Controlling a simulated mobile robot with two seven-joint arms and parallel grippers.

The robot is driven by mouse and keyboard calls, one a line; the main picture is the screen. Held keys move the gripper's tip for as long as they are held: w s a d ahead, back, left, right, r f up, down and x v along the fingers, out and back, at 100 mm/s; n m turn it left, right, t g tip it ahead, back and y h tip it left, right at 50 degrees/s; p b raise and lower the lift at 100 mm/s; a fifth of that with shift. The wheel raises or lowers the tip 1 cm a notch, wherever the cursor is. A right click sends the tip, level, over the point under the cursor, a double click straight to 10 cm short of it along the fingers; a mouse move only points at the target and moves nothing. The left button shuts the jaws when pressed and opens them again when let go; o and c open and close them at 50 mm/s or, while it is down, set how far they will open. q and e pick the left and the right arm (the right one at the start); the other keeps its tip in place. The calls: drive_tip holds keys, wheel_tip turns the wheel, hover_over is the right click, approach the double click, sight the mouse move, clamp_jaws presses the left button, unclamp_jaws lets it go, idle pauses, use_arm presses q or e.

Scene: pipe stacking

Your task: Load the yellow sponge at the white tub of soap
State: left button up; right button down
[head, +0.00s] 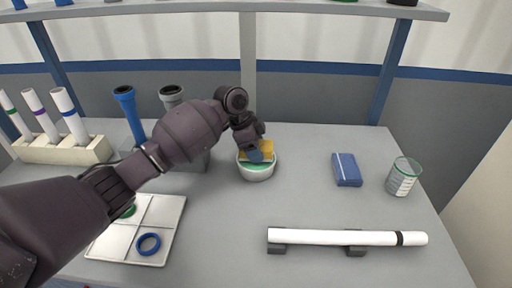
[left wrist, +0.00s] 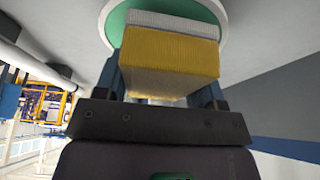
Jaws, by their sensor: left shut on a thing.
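The white tub of soap (head: 257,173) stands on the table near its middle, with green soap inside; it also shows at the top of the left wrist view (left wrist: 110,22). My left gripper (head: 257,152) points down over the tub and is shut on the yellow sponge (head: 267,148). In the left wrist view the sponge (left wrist: 170,55) sits between the two fingers, with a pale layer on its far side facing the green soap. The sponge is at the tub's mouth; I cannot tell whether it touches the soap. My right gripper is not in view.
A white pipe (head: 340,238) lies on dark supports at the front right. A blue block (head: 346,169) and a glass beaker (head: 403,177) stand at right. A divided tray (head: 165,213) holds rings at left. Upright pipes (head: 68,115) stand in a rack behind my left arm.

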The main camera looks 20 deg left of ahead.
sight(261, 145)
use_arm(q)
drive_tip(key=shift+f, duration=0.2)
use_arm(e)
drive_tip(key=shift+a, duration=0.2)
use_arm(q)
drive_tip(key=shift+f, duration=0.35)
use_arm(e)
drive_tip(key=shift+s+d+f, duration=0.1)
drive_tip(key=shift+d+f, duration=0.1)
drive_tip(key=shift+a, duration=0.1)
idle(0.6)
use_arm(q)
drive_tip(key=shift+r, duration=0.1)
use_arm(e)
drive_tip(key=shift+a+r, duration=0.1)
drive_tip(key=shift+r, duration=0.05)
use_arm(q)
drive_tip(key=shift+r, duration=0.6)
drive_tip(key=shift+r+p, duration=1.3)
drive_tip(key=shift+r, duration=0.6)
drive_tip(key=shift+r+p, duration=0.55)
drive_tip(key=shift+r, duration=0.45)
drive_tip(key=shift+f, duration=0.1)
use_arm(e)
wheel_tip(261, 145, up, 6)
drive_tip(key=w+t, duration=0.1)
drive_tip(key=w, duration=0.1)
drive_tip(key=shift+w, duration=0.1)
